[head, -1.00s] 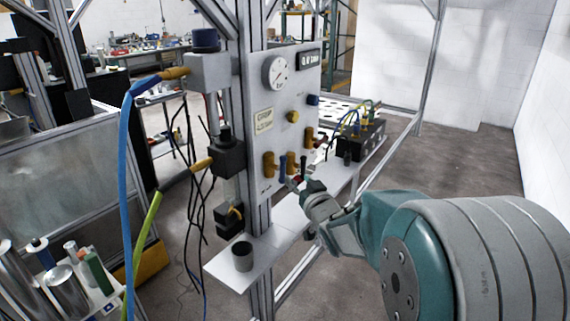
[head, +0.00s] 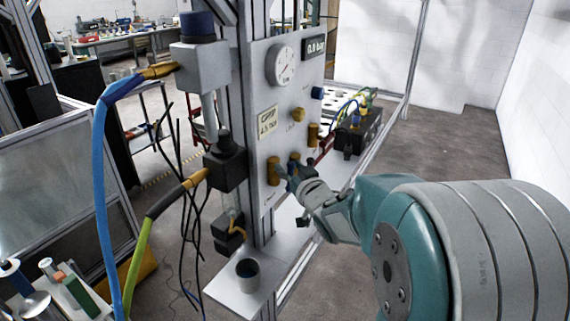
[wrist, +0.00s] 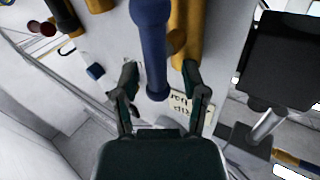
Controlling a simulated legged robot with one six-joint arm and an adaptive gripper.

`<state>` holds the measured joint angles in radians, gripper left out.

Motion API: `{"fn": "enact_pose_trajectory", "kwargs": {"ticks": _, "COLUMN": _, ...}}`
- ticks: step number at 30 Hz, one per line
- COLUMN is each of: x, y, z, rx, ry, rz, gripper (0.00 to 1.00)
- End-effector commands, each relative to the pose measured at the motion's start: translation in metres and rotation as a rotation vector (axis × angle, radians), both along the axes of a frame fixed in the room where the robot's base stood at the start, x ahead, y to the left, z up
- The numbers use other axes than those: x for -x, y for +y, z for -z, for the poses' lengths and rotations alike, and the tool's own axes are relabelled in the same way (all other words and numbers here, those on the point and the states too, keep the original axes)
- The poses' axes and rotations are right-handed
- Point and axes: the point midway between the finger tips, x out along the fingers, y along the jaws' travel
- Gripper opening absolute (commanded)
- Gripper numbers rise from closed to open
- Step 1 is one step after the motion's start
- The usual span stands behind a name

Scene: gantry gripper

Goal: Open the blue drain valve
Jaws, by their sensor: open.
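The blue drain valve handle (wrist: 153,45) hangs between the two fingers of my gripper (wrist: 159,75) in the wrist view. My gripper is open, with one finger to each side of the handle; I see no clear grip on it. A brass valve body (wrist: 188,35) is right beside the handle, near the right finger. In the head view, my gripper (head: 292,176) is at the lower part of the white panel (head: 270,110), and it mostly hides the handle.
Brass fittings (head: 273,170) are close to my gripper. A pressure gauge (head: 283,64) and a display (head: 314,46) are higher on the panel. A grey cup (head: 248,275) stands on the shelf (head: 285,240) below.

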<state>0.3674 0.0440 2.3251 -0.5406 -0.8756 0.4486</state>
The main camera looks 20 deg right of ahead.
Motion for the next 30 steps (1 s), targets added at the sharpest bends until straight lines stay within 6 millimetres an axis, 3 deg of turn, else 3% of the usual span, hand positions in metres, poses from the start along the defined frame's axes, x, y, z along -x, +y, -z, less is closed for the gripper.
{"fn": "enact_pose_trajectory", "kwargs": {"ticks": 3, "x": -0.0002, "y": -0.0004, "z": 0.0002, "rx": 0.000, "ry": 0.000, "rz": 0.000, "gripper": 0.57}}
{"fn": "enact_pose_trajectory", "kwargs": {"ticks": 7, "x": -0.0004, "y": 0.0000, "z": 0.0005, "rx": 0.000, "ry": 0.001, "rz": 0.000, "gripper": 0.00}}
{"fn": "enact_pose_trajectory", "kwargs": {"ticks": 30, "x": 0.0011, "y": 0.0026, "z": 0.0007, "rx": 0.092, "ry": -0.065, "rz": -0.001, "gripper": 0.00}}
